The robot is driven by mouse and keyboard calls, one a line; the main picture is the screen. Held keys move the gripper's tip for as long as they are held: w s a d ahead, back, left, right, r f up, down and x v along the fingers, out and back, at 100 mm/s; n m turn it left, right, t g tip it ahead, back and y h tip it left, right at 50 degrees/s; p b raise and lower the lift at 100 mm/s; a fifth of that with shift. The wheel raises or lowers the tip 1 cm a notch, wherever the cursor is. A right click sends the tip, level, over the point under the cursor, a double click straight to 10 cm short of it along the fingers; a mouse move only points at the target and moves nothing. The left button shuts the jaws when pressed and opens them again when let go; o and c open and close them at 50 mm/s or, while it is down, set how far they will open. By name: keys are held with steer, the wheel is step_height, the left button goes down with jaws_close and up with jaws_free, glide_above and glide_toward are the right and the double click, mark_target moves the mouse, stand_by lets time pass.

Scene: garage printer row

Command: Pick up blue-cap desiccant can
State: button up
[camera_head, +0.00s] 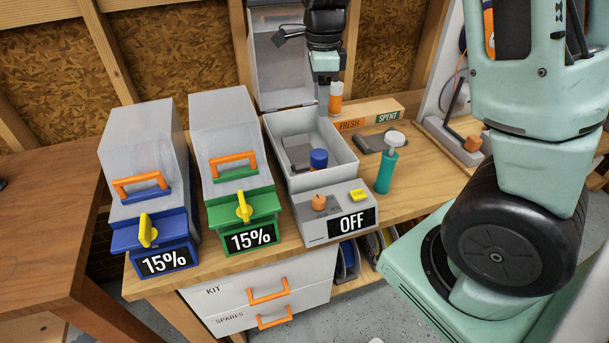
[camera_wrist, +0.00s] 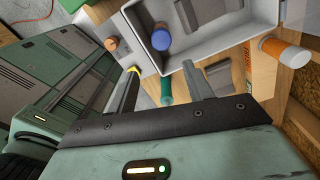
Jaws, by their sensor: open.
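The blue-cap desiccant can (camera_head: 318,158) stands inside an open grey box (camera_head: 346,165), near its front right part; only its blue cap and upper side show. It also shows in the wrist view (camera_wrist: 161,40), inside the grey box past my fingertips. My gripper (camera_head: 324,92) hangs above the back of the box, pointing down, apart from the can. In the wrist view its two fingers (camera_wrist: 160,69) are spread with nothing between them.
An orange can (camera_head: 335,98) stands behind the box by the FRESH and SPENT strip (camera_head: 388,117). A teal bottle (camera_head: 385,170) stands right of the box. The raised lid (camera_head: 280,70) stands behind. Two lidded dry boxes (camera_head: 140,140) (camera_head: 225,125) stand left.

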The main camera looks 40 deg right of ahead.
mark_target(319, 153)
step_height(319, 153, down, 12)
steer(key=shift+p, duration=0.65)
steer(key=shift+w+d+f+p, duration=0.1)
steer(key=shift+f+p, duration=0.3)
steer(key=shift+f, duration=0.9)
steer(key=shift+d+f+p, duration=0.1)
steer(key=shift+f+p, duration=0.25)
steer(key=shift+f, duration=0.95)
steer(key=c, duration=0.9)
steer(key=shift+r, duration=0.1)
